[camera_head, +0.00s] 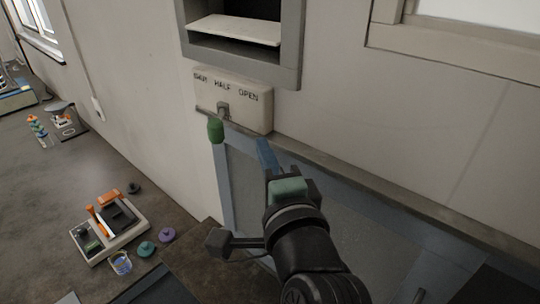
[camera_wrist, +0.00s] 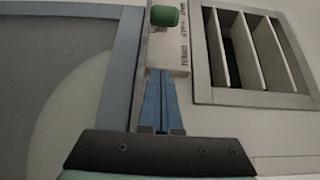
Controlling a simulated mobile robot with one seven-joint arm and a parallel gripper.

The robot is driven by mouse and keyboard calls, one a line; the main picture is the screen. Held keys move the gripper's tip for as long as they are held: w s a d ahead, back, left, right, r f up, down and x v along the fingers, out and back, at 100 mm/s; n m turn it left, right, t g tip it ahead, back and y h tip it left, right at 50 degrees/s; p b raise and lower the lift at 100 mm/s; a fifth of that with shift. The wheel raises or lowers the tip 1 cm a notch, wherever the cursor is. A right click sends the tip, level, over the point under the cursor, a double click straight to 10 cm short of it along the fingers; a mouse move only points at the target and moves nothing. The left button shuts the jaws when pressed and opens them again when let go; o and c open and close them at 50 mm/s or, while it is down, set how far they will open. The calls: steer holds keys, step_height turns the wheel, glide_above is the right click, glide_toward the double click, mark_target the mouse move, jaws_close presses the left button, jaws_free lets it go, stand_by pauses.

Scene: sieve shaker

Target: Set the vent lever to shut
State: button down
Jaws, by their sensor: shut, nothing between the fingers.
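The vent lever has a green knob (camera_head: 215,130) on a short grey arm (camera_head: 223,109). It is mounted on a pale box (camera_head: 250,105) marked SHUT, HALF and OPEN from left to right. The knob hangs below the labels, toward the SHUT side; I cannot tell its exact mark. In the wrist view the knob (camera_wrist: 165,15) is at the top, near the SHUT end. My gripper (camera_head: 264,148) is shut and empty, its blue fingers to the right of and slightly below the knob, apart from it. The fingers (camera_wrist: 161,75) also show in the wrist view, below the knob, near the OPEN end.
A grey-framed vent (camera_head: 290,70) with pale slats (camera_wrist: 230,50) is above the box. A ledge (camera_head: 350,170) runs along the wall right of the box, above a blue-framed panel (camera_head: 225,185). A tray (camera_head: 110,241) and small coloured items are on the dark surface at left.

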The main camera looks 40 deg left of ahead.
mark_target(219, 122)
steer(key=a+p, duration=0.2)
steer(key=a, duration=0.4)
steer(key=shift+w+a+p, duration=0.2)
steer(key=shift+p, duration=0.2)
steer(key=shift+a+m+t+h+p, duration=0.1)
steer(key=shift+m+t+h+p, duration=0.2)
